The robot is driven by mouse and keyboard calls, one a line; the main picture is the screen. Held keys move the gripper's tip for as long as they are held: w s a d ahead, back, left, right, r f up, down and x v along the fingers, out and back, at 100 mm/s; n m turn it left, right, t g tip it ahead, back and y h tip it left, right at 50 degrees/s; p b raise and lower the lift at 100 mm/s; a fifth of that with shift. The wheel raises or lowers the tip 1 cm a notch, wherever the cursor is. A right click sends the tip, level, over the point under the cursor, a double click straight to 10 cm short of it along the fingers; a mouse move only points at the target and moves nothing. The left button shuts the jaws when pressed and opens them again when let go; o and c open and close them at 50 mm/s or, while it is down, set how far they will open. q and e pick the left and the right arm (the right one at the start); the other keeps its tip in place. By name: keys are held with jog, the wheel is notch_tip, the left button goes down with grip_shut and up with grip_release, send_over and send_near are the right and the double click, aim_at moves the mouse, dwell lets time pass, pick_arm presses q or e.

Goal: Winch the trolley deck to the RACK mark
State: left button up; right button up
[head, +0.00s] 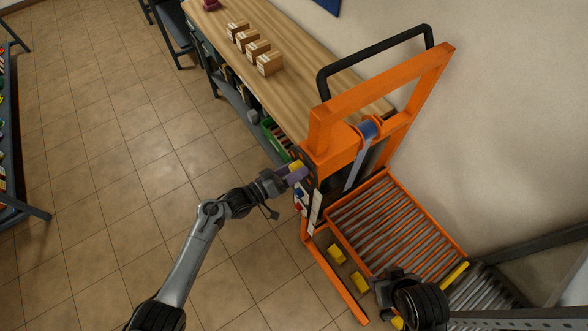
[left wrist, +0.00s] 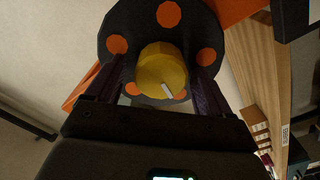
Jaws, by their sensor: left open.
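The orange trolley (head: 321,128) stands at the right, against the workbench end. Its deck (head: 335,219) is an orange frame with grey rollers, low between the uprights. On its near side is a black hand wheel with orange spots (left wrist: 118,45), carrying a yellow knob (left wrist: 160,68). My left gripper (head: 298,172) is open at the wheel. In the left wrist view its two dark fingers (left wrist: 158,88) stand on either side of the knob; contact is unclear. A white plate (head: 316,212) hangs below the wheel; no RACK lettering is readable. My right arm shows dark at lower right; its jaws are unclear.
A wooden workbench (head: 288,92) with several small cartons (head: 270,64) runs behind the trolley. Yellow blocks (head: 337,253) lie by the trolley's base. More grey rollers (head: 484,290) adjoin the deck at lower right. Tiled floor (head: 110,150) is clear at left.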

pick_arm(q)
jog(key=v, duration=1)
jog(key=shift+s+a, duration=0.2)
jog(key=shift+s, duration=0.05)
dwell(0.8)
